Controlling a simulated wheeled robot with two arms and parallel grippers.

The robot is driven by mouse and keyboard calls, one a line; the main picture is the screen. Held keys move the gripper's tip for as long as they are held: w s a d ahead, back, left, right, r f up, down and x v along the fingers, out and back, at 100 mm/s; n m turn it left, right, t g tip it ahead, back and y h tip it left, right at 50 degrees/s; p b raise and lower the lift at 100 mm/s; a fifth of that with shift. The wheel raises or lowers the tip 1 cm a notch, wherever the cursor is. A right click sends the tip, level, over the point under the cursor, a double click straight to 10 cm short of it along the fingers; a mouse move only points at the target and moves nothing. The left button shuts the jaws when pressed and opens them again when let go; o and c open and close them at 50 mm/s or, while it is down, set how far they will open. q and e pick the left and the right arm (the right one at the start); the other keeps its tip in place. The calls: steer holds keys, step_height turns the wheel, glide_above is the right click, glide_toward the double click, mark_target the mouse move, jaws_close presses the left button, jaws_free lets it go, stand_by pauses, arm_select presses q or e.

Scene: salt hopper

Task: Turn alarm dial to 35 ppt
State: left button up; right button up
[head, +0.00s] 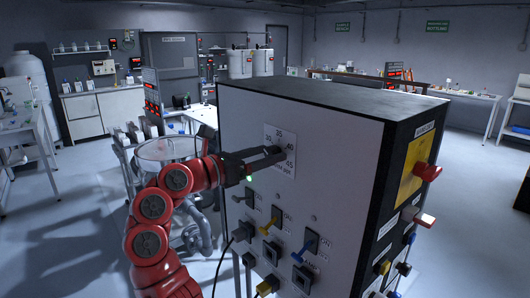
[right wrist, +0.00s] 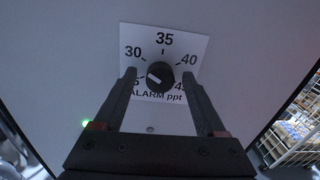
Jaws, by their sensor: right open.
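The alarm dial (right wrist: 160,76) is a round black knob with a white pointer mark, on a white scale plate (right wrist: 163,48) marked 30, 35, 40 and 45, with "ALARM ppt" below. The lowest left number is partly hidden by a finger. The pointer mark lies on the knob's left side, away from the 35 at the top. My right gripper (right wrist: 159,76) is open, with one finger on each side of the knob and a gap visible. In the head view my right gripper (head: 274,154) reaches the scale plate (head: 283,137) and hides the knob. My left gripper is out of view.
The plate is on the pale front of a large cabinet (head: 322,135). Below it are several switches, including a blue-handled one (head: 312,241). A green light (right wrist: 86,122) glows beside the gripper.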

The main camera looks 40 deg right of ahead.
jaws_close()
stand_by(0.3)
